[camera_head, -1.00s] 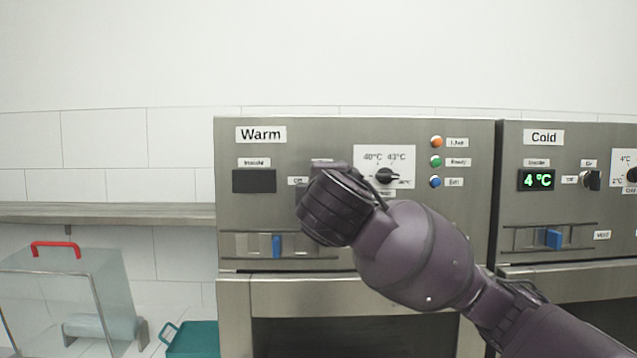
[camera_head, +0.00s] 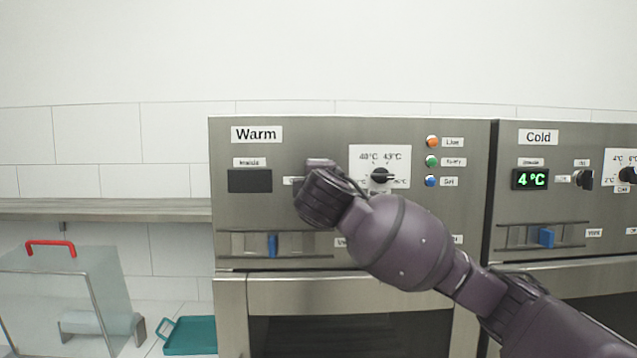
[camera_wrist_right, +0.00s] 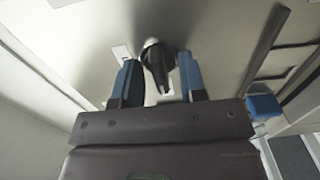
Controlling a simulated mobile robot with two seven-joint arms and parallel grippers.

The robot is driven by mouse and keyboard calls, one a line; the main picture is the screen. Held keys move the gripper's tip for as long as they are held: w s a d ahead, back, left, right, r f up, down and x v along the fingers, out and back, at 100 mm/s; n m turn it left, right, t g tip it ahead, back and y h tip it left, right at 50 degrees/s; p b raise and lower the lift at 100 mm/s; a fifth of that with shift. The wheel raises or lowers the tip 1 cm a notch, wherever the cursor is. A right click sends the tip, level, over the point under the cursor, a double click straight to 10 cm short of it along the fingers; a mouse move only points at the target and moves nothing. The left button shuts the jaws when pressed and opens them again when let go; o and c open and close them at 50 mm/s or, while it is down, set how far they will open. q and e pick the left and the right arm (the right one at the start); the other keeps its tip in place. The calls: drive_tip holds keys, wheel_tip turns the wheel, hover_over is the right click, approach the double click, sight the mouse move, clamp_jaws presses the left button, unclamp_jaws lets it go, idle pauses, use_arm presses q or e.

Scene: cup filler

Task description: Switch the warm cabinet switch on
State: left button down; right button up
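The warm cabinet (camera_head: 228,215) has a grey front with a "Warm" sign and a dark, blank display (camera_head: 250,181). In the head view its switch is hidden behind my right wrist (camera_head: 325,198). The right wrist view shows the switch as a black knob (camera_wrist_right: 160,68) on the panel. My right gripper (camera_wrist_right: 158,61) has its two blue fingers on either side of the knob. Gaps show between the fingers and the knob, so the gripper looks open around it. My left gripper is in neither view.
A temperature dial (camera_head: 380,176) and indicator lights (camera_head: 431,161) are right of my wrist. A blue slider handle (camera_head: 272,245) sits below. The cold cabinet (camera_head: 500,200) with a lit 4 °C display stands right. A clear box (camera_head: 60,285) and teal tray (camera_head: 190,336) are left.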

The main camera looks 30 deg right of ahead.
clamp_jaws()
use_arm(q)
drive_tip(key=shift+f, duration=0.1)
use_arm(e)
drive_tip(key=shift+m, duration=0.3)
drive_tip(key=shift+f+m+b, duration=0.15)
drive_tip(key=shift+m+b, duration=0.65)
drive_tip(key=m+b, duration=0.1)
drive_tip(key=m, duration=1.3)
drive_tip(key=shift+b, duration=0.3)
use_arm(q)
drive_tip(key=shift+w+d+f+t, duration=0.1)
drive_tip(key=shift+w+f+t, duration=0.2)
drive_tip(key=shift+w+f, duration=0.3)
use_arm(e)
drive_tip(key=shift+m, duration=0.9)
